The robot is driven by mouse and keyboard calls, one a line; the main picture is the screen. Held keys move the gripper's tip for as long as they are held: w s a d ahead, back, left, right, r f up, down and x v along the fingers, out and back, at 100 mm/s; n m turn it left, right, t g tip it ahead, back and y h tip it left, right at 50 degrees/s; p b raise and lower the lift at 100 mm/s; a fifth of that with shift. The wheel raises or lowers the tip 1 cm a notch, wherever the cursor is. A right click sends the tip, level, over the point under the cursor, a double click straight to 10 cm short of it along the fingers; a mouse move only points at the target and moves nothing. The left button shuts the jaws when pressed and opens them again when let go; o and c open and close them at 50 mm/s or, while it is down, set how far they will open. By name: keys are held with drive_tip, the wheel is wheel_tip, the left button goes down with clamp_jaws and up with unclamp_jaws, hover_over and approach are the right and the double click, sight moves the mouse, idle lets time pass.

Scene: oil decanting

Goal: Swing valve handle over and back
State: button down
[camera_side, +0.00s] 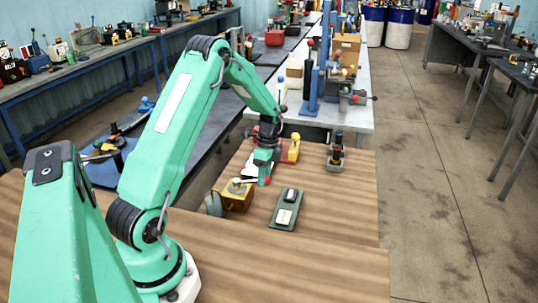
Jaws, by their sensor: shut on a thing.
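The valve has a yellow body (236,202), standing on the wooden table (335,215) left of the table's middle. Its pale handle (245,181) points right from the top of the body, level or nearly so. My gripper (263,172) reaches down at the handle's right end and is shut on it. A red part (265,181) shows at the fingertips; I cannot tell whether it is the handle's knob or part of the gripper. The fingers hide the exact grip.
A grey rounded thing (213,203) touches or nearly touches the valve's left side. The table's front right is clear.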

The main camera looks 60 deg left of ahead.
drive_tip(key=a+n, duration=0.5)
drive_tip(key=a, duration=0.6)
idle(0.6)
drive_tip(key=c, duration=0.9)
unclamp_jaws()
drive_tip(key=shift+c, duration=0.2)
drive_tip(key=shift+w, duration=0.1)
drive_tip(key=shift+r, duration=0.1)
